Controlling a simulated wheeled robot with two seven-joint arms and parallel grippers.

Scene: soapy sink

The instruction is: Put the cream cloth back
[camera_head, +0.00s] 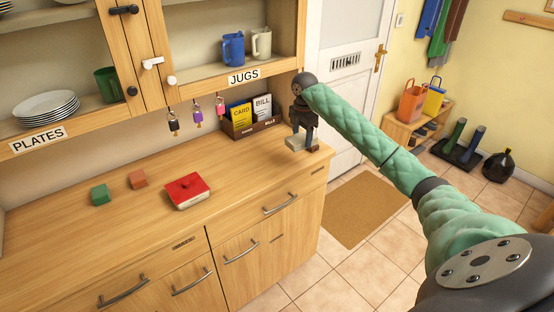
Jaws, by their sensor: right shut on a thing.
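My right gripper (303,142) is at the right end of the wooden counter, beside the card rack. It is shut on a small pale, cream-grey piece (294,143) that shows at its fingertips. The piece looks like the cream cloth, but it is small and partly hidden by the gripper, so I cannot be sure. I cannot tell whether it touches the counter. No other cream cloth shows. My left gripper is not in view.
A rack (253,128) holds cards and bills under the JUGS shelf. Several keys hang beneath the cupboard. The counter's front right is clear.

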